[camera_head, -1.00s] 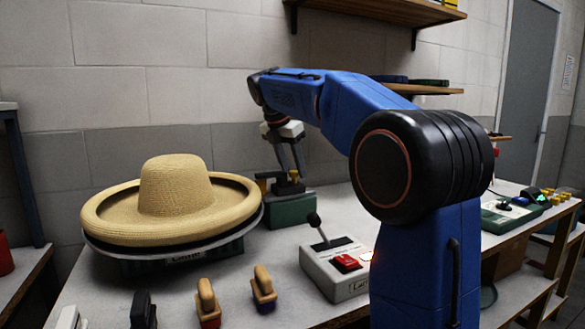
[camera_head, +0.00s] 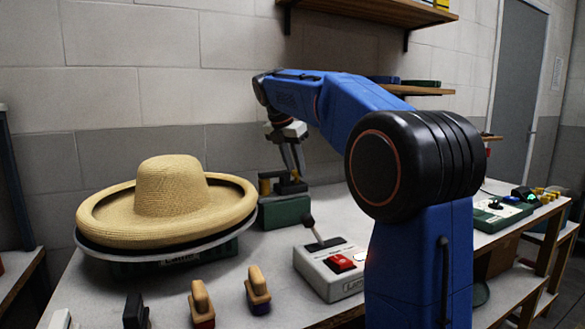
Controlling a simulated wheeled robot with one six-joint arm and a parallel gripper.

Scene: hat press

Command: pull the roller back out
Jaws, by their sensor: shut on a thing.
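My gripper (camera_head: 293,160) reaches down behind the hat, at the end of my blue arm. It is shut on a dark part on top of a green block, which I take to be the roller (camera_head: 290,185); its exact shape is too small and dark to tell. The green block (camera_head: 285,211) stands on the table behind and right of the hat. A brass-coloured piece (camera_head: 266,182) sits at its left. The straw hat (camera_head: 168,202) rests brim down on a round dark plate (camera_head: 195,243), close to the roller's left side.
A grey control box (camera_head: 328,272) with a lever and red switch stands in front of the green block. Several wooden-handled tools (camera_head: 258,290) line the table's front. A green panel (camera_head: 506,212) lies at the right. A shelf (camera_head: 375,12) hangs above.

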